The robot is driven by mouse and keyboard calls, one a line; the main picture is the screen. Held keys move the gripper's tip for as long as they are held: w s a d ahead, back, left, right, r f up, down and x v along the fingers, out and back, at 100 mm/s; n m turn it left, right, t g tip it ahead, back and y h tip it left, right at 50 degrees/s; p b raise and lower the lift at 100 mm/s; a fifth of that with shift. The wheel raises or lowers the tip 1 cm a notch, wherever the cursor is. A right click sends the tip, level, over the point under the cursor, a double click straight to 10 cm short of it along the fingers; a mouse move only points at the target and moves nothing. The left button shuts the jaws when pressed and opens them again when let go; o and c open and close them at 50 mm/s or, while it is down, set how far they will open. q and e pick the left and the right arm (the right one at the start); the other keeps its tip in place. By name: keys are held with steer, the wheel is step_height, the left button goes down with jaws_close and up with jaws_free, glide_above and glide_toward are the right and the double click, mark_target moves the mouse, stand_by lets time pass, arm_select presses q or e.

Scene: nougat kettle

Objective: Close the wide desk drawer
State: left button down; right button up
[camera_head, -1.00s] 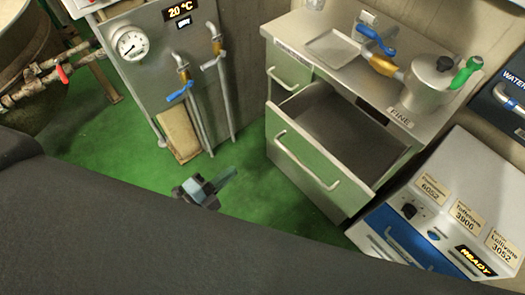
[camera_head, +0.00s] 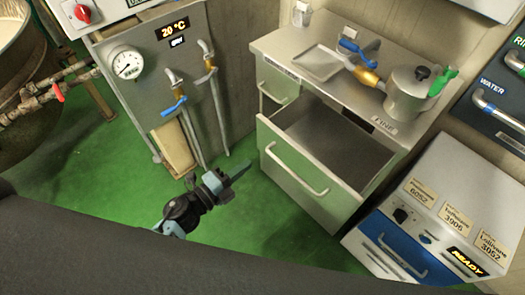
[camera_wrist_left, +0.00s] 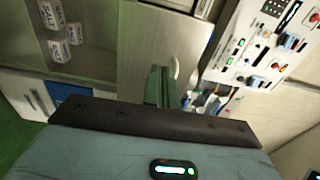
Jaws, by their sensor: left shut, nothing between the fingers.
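The wide desk drawer (camera_head: 305,178) is pulled out of the metal desk (camera_head: 290,52) in the head view. Its front is pale green with a light bar handle (camera_head: 298,170), and its dark inside looks empty. My left gripper (camera_head: 247,166) is shut and empty, left of the drawer front, with its fingers pointing up and right towards it. A gap shows between them in the picture; I cannot tell the depth. In the left wrist view the shut fingers (camera_wrist_left: 158,88) stand before a pale panel. My right gripper is not in view.
A smaller drawer (camera_head: 278,85), shut, sits left of the wide one. A pot (camera_head: 408,95) and a metal tray (camera_head: 318,63) stand on the desk. A blue-fronted machine (camera_head: 405,245) is close on the right. Green floor (camera_head: 280,225) lies free before the drawer.

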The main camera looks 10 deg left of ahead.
arm_select(q)
steer(key=x, duration=0.7)
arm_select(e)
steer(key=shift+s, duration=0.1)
arm_select(q)
steer(key=shift+w+d, duration=0.15)
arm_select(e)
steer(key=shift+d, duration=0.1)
